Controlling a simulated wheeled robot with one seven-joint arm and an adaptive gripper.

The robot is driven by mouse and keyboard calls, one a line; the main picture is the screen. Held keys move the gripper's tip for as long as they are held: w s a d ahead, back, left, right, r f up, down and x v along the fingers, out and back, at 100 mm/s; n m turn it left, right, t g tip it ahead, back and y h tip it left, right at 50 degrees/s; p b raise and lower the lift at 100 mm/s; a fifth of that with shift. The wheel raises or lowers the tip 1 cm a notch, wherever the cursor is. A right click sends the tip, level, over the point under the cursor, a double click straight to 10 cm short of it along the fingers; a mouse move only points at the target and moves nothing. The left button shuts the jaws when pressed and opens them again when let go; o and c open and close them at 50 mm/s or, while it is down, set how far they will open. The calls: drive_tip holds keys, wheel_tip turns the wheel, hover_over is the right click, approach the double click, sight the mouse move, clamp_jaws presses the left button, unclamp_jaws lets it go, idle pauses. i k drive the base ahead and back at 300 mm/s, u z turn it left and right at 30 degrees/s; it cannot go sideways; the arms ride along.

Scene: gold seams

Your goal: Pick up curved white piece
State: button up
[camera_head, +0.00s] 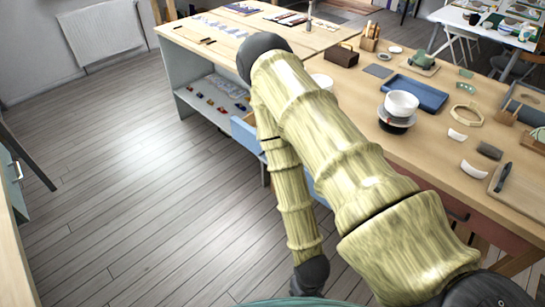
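Two curved white pieces lie on the wooden workbench at the right. One curved white piece (457,135) lies just below a tan ring-shaped piece. The other curved white piece (471,168) lies nearer, to the left of a board with a dark-handled tool. I cannot tell which of the two the task names. My arm rises from the lower right, bends at the top and comes down over the floor, left of the bench.
The workbench (425,150) carries a white bowl (401,103) on stacked dishes, a blue tray (416,92), a tan ring (467,114), a dark grey block (489,150) and a board (518,186). Open floor (130,190) lies left; a radiator (101,33) is behind.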

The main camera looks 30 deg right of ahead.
sight(456, 135)
drive_tip(key=z, duration=4.45)
drive_tip(key=i, duration=1)
drive_tip(key=u, duration=2.35)
